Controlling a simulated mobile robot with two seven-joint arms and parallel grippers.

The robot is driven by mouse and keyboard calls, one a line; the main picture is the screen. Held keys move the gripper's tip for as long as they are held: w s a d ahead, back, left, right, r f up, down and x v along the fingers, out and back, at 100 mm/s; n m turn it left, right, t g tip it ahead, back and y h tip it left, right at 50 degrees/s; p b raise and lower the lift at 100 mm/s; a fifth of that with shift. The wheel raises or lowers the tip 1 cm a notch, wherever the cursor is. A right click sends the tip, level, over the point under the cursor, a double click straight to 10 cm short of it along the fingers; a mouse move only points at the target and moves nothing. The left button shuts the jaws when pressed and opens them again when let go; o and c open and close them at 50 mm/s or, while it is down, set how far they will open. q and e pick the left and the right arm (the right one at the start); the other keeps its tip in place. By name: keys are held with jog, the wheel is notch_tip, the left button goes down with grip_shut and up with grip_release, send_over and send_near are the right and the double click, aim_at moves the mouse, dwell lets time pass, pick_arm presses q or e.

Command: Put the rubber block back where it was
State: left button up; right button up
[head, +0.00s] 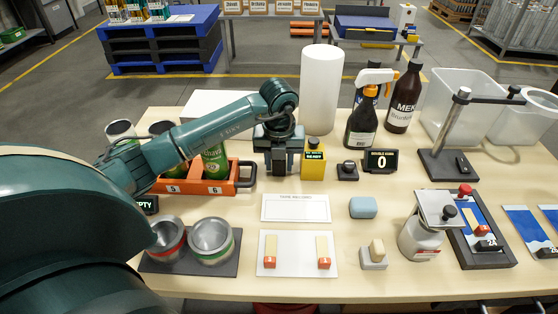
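Two things look like possible rubber blocks: a rounded blue block (363,207) lying on the bare table, and a beige block (376,247) on a small grey stand (373,261). I cannot tell which one is meant. Both are apart from the gripper, to its right and nearer the front. My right gripper is not in view.
The orange carrier (243,184) holds cans at left. A white plate (297,262) and clamp stand (447,167) take up more table.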

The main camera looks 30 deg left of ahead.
pick_arm(q)
jog(key=o, duration=0.3)
jog(key=r, duration=0.4)
jog(key=s+r, duration=0.1)
jog(key=r, duration=0.3)
jog(key=r+b, duration=0.1)
jog(key=r, duration=0.3)
jog(key=shift+s+d+r, duration=0.15)
jog(key=shift+d, duration=0.25)
